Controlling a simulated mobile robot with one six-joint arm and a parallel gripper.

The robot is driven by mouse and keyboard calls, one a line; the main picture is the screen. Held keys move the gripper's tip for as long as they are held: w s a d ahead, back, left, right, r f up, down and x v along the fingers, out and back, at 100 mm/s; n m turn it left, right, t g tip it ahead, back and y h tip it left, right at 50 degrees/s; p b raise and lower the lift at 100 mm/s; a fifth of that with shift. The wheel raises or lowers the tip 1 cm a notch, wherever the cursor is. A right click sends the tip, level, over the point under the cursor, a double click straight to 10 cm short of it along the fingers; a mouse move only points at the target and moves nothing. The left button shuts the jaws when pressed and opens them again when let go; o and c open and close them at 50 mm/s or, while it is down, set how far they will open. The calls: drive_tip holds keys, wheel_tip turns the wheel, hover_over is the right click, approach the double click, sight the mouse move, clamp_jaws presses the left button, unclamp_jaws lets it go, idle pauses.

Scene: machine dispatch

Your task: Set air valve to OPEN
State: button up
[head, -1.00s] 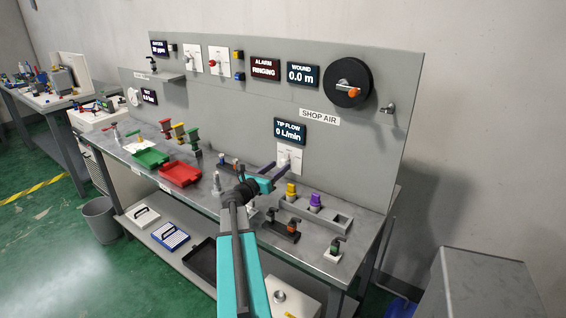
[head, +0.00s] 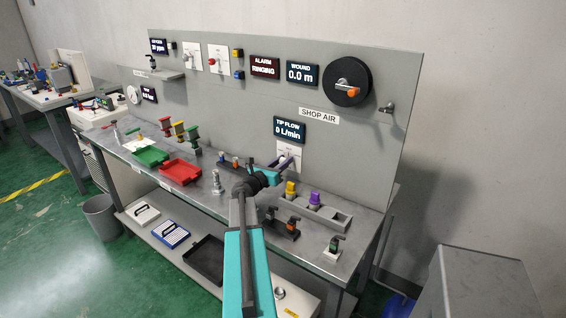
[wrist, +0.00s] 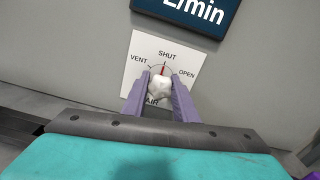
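The air valve is a white knob (wrist: 161,88) on a white plate (wrist: 137,68) marked VENT, SHUT and OPEN. Its red pointer is straight up at SHUT. My gripper (wrist: 161,80) has one purple finger on each side of the knob, with the tips close to the plate. I cannot tell whether the fingers press on the knob or stand just clear. In the head view my gripper (head: 286,162) is in front of the plate (head: 290,149) and hides most of the knob.
A TIP FLOW display (head: 289,129) reading 0 L/min is just above the plate. A grey tray (head: 335,217) with a yellow and a purple piece stands on the bench (head: 210,204) to the right. A red tray (head: 181,173) lies to the left. The ALARM display (head: 265,67) reads RINGING.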

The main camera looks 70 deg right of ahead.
drive_tip(key=c, duration=0.4)
drive_tip(key=shift+c, duration=0.2)
drive_tip(key=shift+f+m+b, duration=0.2)
drive_tip(key=shift+m+b, duration=0.2)
drive_tip(key=shift+b, duration=0.55)
drive_tip(key=m+b, duration=0.2)
drive_tip(key=b, duration=0.2)
drive_tip(key=shift+f+m, duration=0.1)
drive_tip(key=shift+m, duration=0.3)
drive_tip(key=m+b, duration=0.5)
drive_tip(key=b, duration=0.3)
drive_tip(key=shift+s+m, duration=0.15)
drive_tip(key=shift+m, duration=0.25)
drive_tip(key=m+b, duration=0.2)
drive_tip(key=b, duration=0.1)
drive_tip(key=shift+m+b, duration=0.3)
drive_tip(key=shift+b, duration=0.05)
drive_tip(key=shift+r, duration=0.2)
